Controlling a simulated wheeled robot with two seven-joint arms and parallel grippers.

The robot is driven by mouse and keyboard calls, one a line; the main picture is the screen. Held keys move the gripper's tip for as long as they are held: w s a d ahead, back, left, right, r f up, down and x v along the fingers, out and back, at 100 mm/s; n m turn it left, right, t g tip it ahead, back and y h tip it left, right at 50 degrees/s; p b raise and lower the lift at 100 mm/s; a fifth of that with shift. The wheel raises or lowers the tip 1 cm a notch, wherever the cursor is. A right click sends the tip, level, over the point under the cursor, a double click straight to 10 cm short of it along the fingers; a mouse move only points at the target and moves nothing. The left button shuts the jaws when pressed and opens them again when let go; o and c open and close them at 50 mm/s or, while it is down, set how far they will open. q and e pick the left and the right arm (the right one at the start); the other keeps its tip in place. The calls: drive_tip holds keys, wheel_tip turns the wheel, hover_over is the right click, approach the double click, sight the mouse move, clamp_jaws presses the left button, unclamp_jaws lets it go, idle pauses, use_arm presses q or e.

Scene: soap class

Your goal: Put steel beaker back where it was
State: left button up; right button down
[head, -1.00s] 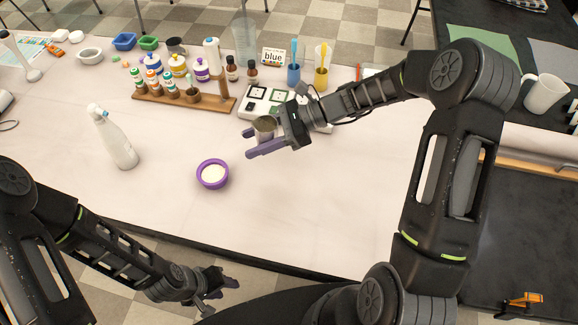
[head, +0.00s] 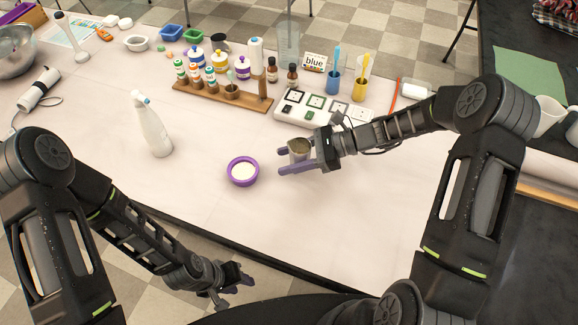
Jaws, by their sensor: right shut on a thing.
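The steel beaker (head: 299,148) is a small grey metal cup, upright in the fingers of my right gripper (head: 290,158). The gripper reaches in from the right and is shut on it, near the front of the white power strip. I cannot tell whether the beaker touches the table (head: 330,225). My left gripper (head: 240,279) is empty, low in the view beyond the table's front edge, and its fingers look apart.
A purple bowl (head: 242,171) with white contents sits left of the beaker. A white spray bottle (head: 151,126) stands farther left. Behind are the power strip (head: 322,110), a wooden rack (head: 225,98) of small bottles and colored cups. The table's front middle is clear.

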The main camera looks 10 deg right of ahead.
drive_tip(key=shift+f, duration=1.9)
drive_tip(key=shift+f, duration=0.15)
drive_tip(key=c, duration=0.7)
unclamp_jaws()
